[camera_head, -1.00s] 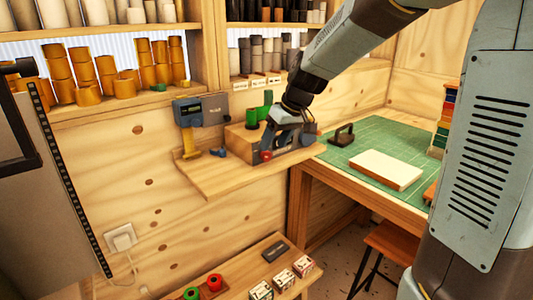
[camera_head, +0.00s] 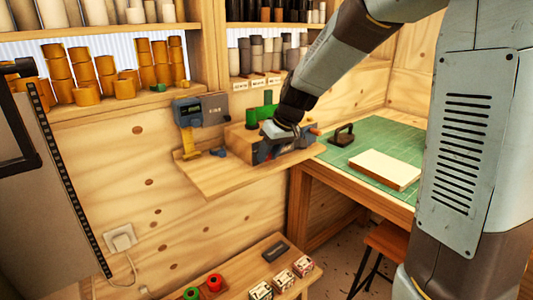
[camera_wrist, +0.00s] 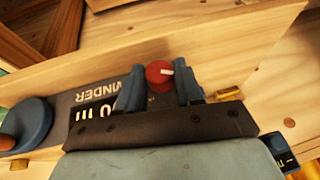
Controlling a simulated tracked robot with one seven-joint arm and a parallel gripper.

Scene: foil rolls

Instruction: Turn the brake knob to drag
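The brake knob (camera_wrist: 159,76) is round and red with a white pointer mark. In the wrist view it shows between the two blue fingers of my gripper (camera_wrist: 159,86). The fingers stand apart, one on each side of the knob, with narrow gaps visible; I cannot tell whether either touches it. The winder's dark body (camera_wrist: 92,99) carries white lettering beside the knob. In the head view my gripper (camera_head: 278,140) is at the winder on the wall shelf (camera_head: 220,178), and the knob is hidden there.
A blue crank wheel (camera_wrist: 32,124) with an orange handle is left of my gripper in the wrist view. A grey meter (camera_head: 202,109) hangs on the wall behind the shelf. Green spools (camera_head: 252,117) stand behind the winder. A green-matted bench (camera_head: 375,140) lies to the right.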

